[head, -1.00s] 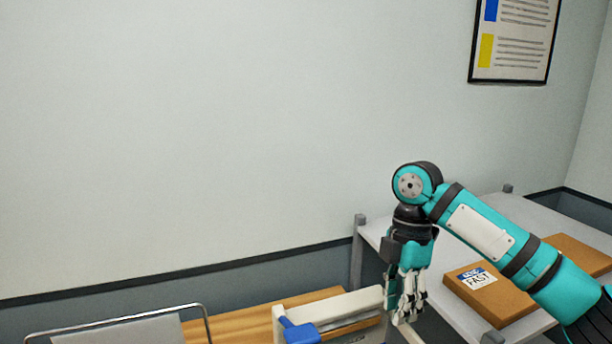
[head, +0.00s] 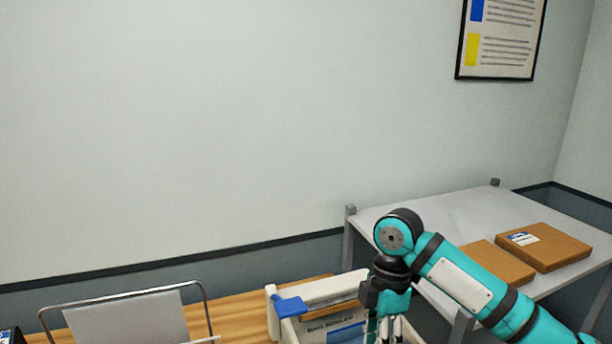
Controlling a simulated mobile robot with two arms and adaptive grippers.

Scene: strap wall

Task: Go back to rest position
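My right gripper (head: 388,325) hangs down at the lower right, at the end of my teal arm. Its fingers are partly cut off by the bottom edge, so whether it is open or shut does not show clearly. It is in front of the right part of a cream-coloured box-like unit (head: 338,288) with a blue lever or clamp (head: 289,306). My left gripper is out of the picture.
A grey metal table (head: 440,222) bears two brown cardboard boxes, one (head: 541,246) with a label and one (head: 493,263) partly behind my arm. A wooden table (head: 238,312) and a wire-framed grey panel (head: 128,322) are at lower left. A framed poster (head: 502,38) hangs on the wall.

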